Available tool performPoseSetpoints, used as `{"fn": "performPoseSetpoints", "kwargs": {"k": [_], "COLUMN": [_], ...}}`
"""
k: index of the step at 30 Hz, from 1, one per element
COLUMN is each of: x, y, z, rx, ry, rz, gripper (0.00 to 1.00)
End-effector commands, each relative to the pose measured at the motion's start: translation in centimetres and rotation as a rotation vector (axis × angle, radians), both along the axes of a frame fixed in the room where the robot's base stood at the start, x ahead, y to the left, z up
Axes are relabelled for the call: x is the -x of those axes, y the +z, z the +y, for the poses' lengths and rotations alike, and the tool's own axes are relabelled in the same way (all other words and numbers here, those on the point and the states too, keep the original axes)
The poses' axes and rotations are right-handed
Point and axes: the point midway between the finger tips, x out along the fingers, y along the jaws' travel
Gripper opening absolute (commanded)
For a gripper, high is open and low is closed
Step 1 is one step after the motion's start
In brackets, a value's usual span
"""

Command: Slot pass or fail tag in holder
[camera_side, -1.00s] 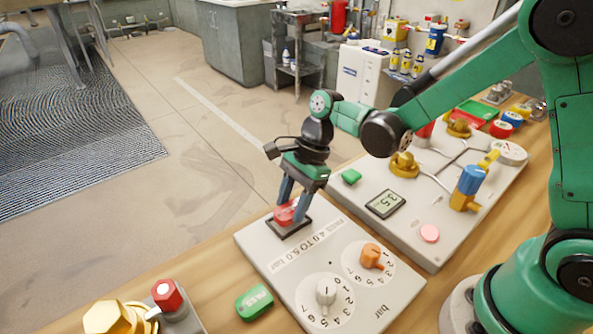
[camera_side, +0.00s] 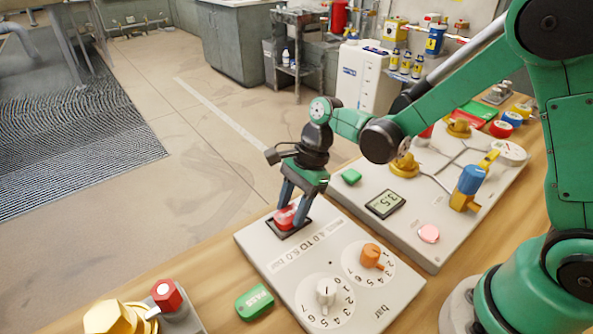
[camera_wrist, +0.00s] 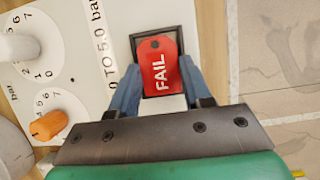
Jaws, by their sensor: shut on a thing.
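The red FAIL tag (camera_wrist: 160,68) is between my gripper's (camera_wrist: 157,85) two blue fingers in the wrist view, which are shut on it. In the side view my gripper (camera_side: 293,212) points down at the holder (camera_side: 275,227) on the pale board, and the red tag (camera_side: 284,217) shows between the fingertips. I cannot tell whether the tag is fully seated. The green PASS tag (camera_side: 254,302) lies on the wooden bench, left of the board.
The board (camera_side: 265,250) carries a white dial knob (camera_side: 326,291) and an orange one (camera_side: 371,255). A second panel with a 3.5 display (camera_side: 386,203) stands behind. Yellow and red valve parts (camera_side: 167,295) stand at the lower left.

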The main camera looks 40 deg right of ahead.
Motion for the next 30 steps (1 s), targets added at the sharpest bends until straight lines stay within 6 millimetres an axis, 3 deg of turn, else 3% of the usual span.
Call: {"fn": "performPoseSetpoints", "kwargs": {"k": [29, 30], "x": [0.00, 0.00], "y": [-0.49, -0.50], "z": [0.00, 0.00], "rx": [0.003, 0.004], "ry": [0.001, 0.001], "rz": [-0.001, -0.001], "gripper": [0.00, 0.49]}}
